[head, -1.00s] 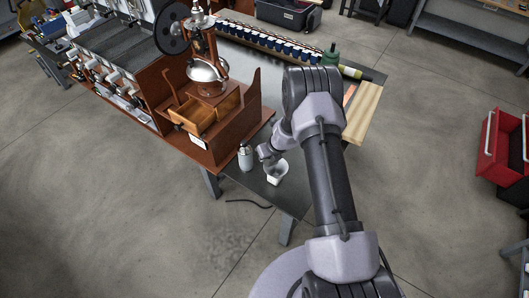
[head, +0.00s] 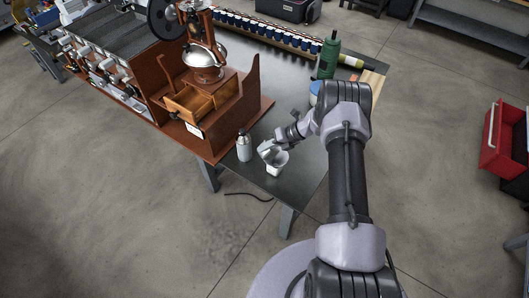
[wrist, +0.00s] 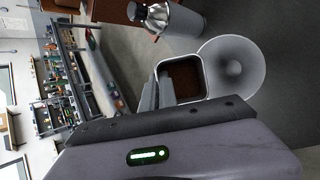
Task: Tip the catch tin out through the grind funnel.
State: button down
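The catch tin (wrist: 203,82), a square pale cup with dark brown stuff inside, lies mouth towards the camera in the wrist view. My gripper (wrist: 158,92) has its fingers close together at the tin's left wall and looks shut on it. The pale round grind funnel (wrist: 238,62) is just right of the tin, its cone seen from above; whether they touch I cannot tell. In the head view my gripper (head: 267,148) is low over the near end of the dark table, and tin and funnel overlap there as one pale shape (head: 277,164).
A silver bottle (head: 244,148) stands close left of my gripper. Behind it is the wooden grinder stand (head: 225,135) with an open drawer (head: 187,105). A green bottle (head: 329,58) and a row of dark vials (head: 270,37) are farther back. The table's middle is fairly clear.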

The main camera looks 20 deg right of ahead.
jog(key=shift+d+f+y+b, duration=0.15)
jog(key=shift+y+b, duration=0.55)
jog(key=shift+b, duration=0.95)
jog(key=y+b, duration=0.1)
jog(key=b, duration=0.2)
jog(key=shift+d+m, duration=0.3)
jog(key=shift+w+y+b, duration=0.1)
jog(key=shift+y+b, duration=0.3)
jog(key=shift+b, duration=0.15)
jog(key=shift+d+y+b, duration=0.2)
jog(key=shift+y+b, duration=0.1)
jog(key=shift+b, duration=0.45)
